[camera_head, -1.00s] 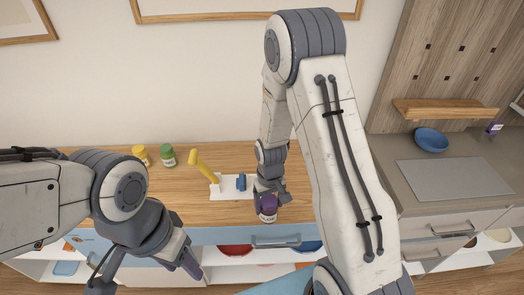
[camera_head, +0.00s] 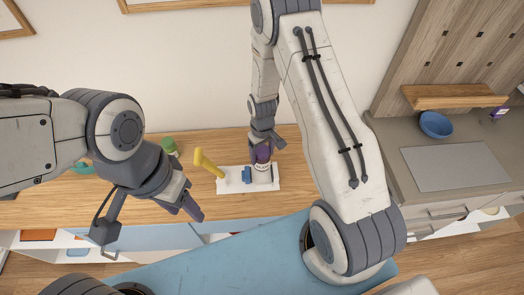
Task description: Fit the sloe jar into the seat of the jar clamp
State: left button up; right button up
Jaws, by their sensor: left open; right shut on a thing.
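My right gripper (camera_head: 264,146) is shut on a jar with purple contents and a pale label, taken as the sloe jar (camera_head: 262,161). The jar is upright at the right part of the jar clamp, beside its blue block. I cannot tell whether its bottom touches the seat, as the seat is hidden behind it. The jar clamp has a white base plate (camera_head: 232,186), a yellow handle (camera_head: 207,164) tilted up to the left and a blue block (camera_head: 247,174). My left gripper (camera_head: 184,208) is open and empty, in front of the counter's front edge, left of the clamp.
A green-lidded jar (camera_head: 169,146) stands on the wooden counter (camera_head: 300,170) behind my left arm. A teal thing (camera_head: 82,168) is partly hidden at left. On the right grey counter are a blue bowl (camera_head: 436,124) and a small purple item (camera_head: 498,113). The wood right of the clamp is clear.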

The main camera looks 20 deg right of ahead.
aim_at(263, 161)
jog(key=shift+s+f+b, duration=0.1)
jog(key=shift+f+b, duration=1.6)
jog(key=shift+f, duration=0.35)
jog(key=shift+f, duration=0.1)
jog(key=shift+f+b, duration=1.6)
jog(key=shift+f, duration=0.25)
jog(key=o, duration=1.2)
jog(key=shift+c, duration=0.2)
jog(key=shift+r, duration=0.15)
